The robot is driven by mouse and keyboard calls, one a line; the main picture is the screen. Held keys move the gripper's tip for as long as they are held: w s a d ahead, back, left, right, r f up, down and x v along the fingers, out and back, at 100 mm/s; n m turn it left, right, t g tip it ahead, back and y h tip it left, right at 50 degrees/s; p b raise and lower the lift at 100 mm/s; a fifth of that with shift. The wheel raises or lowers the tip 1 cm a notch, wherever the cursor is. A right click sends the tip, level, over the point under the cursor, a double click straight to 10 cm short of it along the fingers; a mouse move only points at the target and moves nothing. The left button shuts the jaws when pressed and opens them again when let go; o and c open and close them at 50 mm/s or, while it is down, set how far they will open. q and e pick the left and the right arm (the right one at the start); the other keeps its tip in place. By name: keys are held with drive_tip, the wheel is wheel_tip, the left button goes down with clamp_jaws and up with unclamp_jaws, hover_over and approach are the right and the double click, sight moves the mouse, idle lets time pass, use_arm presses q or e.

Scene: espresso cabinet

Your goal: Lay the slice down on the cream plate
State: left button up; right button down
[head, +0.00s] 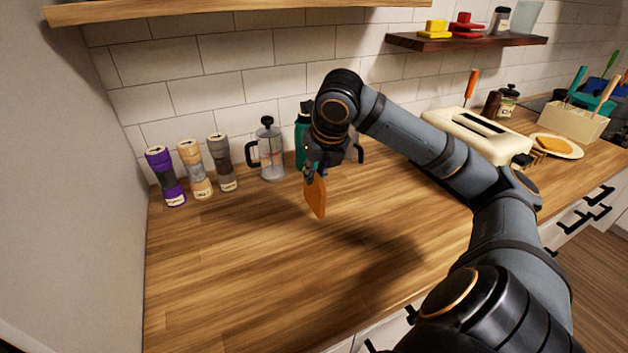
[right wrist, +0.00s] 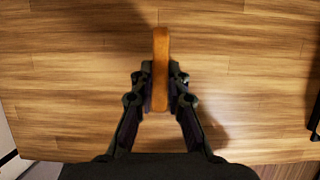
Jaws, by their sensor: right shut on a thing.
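My right gripper (head: 312,176) is shut on an orange-brown bread slice (head: 317,197). The slice hangs on edge below the fingers, above the left part of the wooden counter. In the right wrist view, the two fingers (right wrist: 160,86) pinch the slice (right wrist: 161,55) from both sides, and it shows as a narrow upright strip. The cream plate (head: 573,153) lies on the counter at the far right, well away from the gripper. Another orange-brown slice (head: 553,144) lies flat on it. My left gripper is not in view.
A cream toaster (head: 470,130) stands between the gripper and the plate, partly behind my right arm. Several grinders (head: 195,167), a glass press (head: 270,152) and a teal bottle (head: 301,135) line the wall. A utensil holder (head: 575,120) stands behind the plate. The front-left counter is clear.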

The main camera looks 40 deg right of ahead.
sight(314, 186)
drive_tip(key=f+b, duration=0.1)
drive_tip(key=f, duration=0.1)
drive_tip(key=f+b, duration=0.1)
drive_tip(key=f, duration=0.1)
drive_tip(key=shift+w, duration=0.2)
drive_tip(key=shift+r, duration=0.2)
drive_tip(key=shift+f, duration=0.2)
drive_tip(key=c, duration=1.3)
unclamp_jaws()
drive_tip(key=shift+c, duration=0.2)
drive_tip(key=shift+r, duration=0.1)
